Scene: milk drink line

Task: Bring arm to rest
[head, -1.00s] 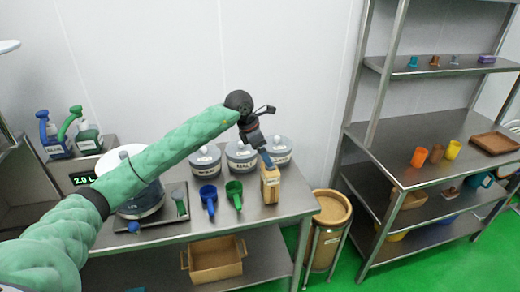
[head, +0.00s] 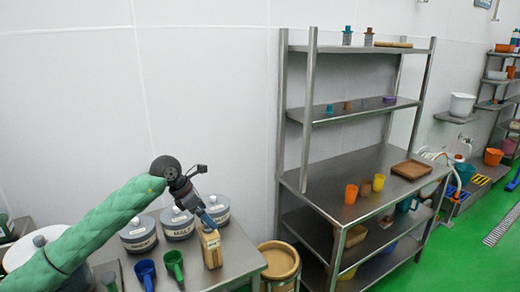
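My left arm comes in from the lower left in a green sleeve. My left gripper (head: 206,221) points down at the top of a tan, box-shaped carton (head: 211,250) near the right end of the steel counter (head: 240,257). The fingertips meet or overlap the carton's top. They are too small to tell whether they grip it. My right gripper is out of view.
Grey lidded canisters (head: 178,224), a blue scoop (head: 146,272) and a green scoop (head: 174,264) are close by. A round tan bin (head: 279,262) stands right of the counter. A steel shelf rack (head: 330,185) holds cups and a brown tray (head: 411,170).

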